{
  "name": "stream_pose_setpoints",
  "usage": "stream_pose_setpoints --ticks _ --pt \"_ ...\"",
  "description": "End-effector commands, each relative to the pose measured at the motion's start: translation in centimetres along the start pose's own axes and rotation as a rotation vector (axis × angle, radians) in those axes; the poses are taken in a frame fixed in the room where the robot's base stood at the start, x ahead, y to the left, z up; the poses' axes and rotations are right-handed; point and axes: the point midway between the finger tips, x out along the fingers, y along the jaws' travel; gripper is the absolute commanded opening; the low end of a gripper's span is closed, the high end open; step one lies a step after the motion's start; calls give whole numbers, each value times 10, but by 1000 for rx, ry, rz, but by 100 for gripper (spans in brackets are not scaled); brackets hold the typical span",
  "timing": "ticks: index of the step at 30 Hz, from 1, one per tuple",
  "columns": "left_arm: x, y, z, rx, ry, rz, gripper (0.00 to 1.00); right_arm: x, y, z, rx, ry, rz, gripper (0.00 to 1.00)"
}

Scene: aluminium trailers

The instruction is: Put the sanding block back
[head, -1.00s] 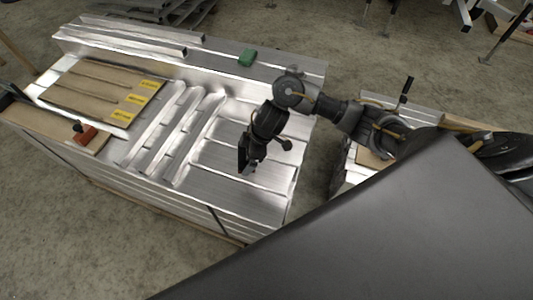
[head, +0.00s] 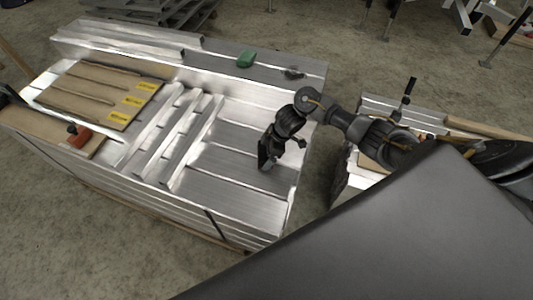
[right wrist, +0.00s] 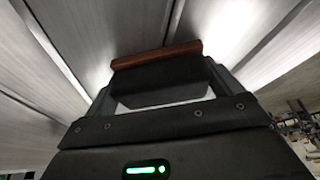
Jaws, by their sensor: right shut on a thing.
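My right gripper (head: 265,165) hangs low over the ribbed aluminium trailer bed, near its right end. In the right wrist view it is shut on a dark block with a reddish-brown edge (right wrist: 157,54), which I take for the sanding block. The block lies across between the fingers; the bed's ribs show behind it. In the head view the block is mostly hidden by the gripper, and I cannot tell whether it touches the bed. My left gripper is not in view.
A green block (head: 246,59) and a small dark object (head: 293,73) lie on the back aluminium strip. A brown board with yellow labels (head: 100,93) lies at left. An orange-and-black tool (head: 79,136) rests near it. Cross ribs (head: 180,140) stand mid-bed.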

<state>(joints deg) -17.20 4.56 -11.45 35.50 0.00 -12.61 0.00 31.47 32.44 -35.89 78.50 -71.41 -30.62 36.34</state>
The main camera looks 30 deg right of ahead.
Motion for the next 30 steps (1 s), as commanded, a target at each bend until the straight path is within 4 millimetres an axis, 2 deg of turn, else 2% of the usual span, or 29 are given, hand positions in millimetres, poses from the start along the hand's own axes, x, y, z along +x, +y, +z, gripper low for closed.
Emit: stream_pose_setpoints --ticks 14,15,17,26,30 --pt "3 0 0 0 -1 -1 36 9 1 3 -1 2 2 70" --pt "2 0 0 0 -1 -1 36 10 0 3 0 1 1 92" --pt "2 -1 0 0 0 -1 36 9 0 3 -1 1 1 100" --pt "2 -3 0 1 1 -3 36 9 0 3 -1 1 1 100" --pt "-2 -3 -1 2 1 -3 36 2 1 1 -2 1 2 100"
